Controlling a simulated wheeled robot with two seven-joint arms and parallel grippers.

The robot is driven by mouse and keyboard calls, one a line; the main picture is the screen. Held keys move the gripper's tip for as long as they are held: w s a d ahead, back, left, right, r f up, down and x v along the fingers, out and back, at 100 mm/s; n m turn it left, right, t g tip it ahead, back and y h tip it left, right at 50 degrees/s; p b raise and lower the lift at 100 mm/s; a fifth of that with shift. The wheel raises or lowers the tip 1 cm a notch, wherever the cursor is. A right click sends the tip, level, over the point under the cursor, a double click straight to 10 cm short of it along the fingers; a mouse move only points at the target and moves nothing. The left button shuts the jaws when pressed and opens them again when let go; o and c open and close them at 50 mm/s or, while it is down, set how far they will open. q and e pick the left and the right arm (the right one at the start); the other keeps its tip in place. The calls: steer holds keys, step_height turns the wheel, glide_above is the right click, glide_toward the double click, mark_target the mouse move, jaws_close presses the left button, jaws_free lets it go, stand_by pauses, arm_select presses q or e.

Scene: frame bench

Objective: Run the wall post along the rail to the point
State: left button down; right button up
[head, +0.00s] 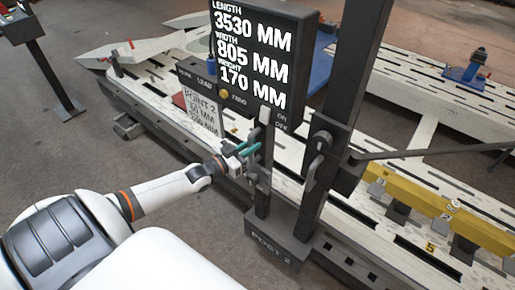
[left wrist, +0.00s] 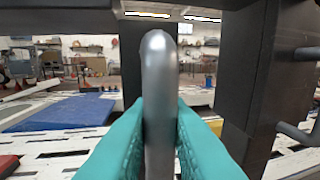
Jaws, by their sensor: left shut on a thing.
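The wall post (head: 345,120) is a tall dark column on a base marked POST 2 (head: 272,240), standing upright at the near side of the bench. It carries a display (head: 255,48) reading length 3530, width 805 and height 170 mm. My left gripper (head: 249,149) has teal fingers shut on a grey upright handle (left wrist: 160,85) on the post. The handle's lower end is hidden between the fingers (left wrist: 160,135). A card reading POINT 2 (head: 202,110), with a red mark, stands left of the post. A dark rail (head: 350,258) runs along the bench's near edge.
The pale slotted bench (head: 110,75) runs from upper left to lower right. A dark stand (head: 45,65) is at upper left.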

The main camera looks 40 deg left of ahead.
stand_by(0.5)
arm_select(q)
steer(key=c, duration=1.4)
jaws_free()
steer(key=v, duration=1.2)
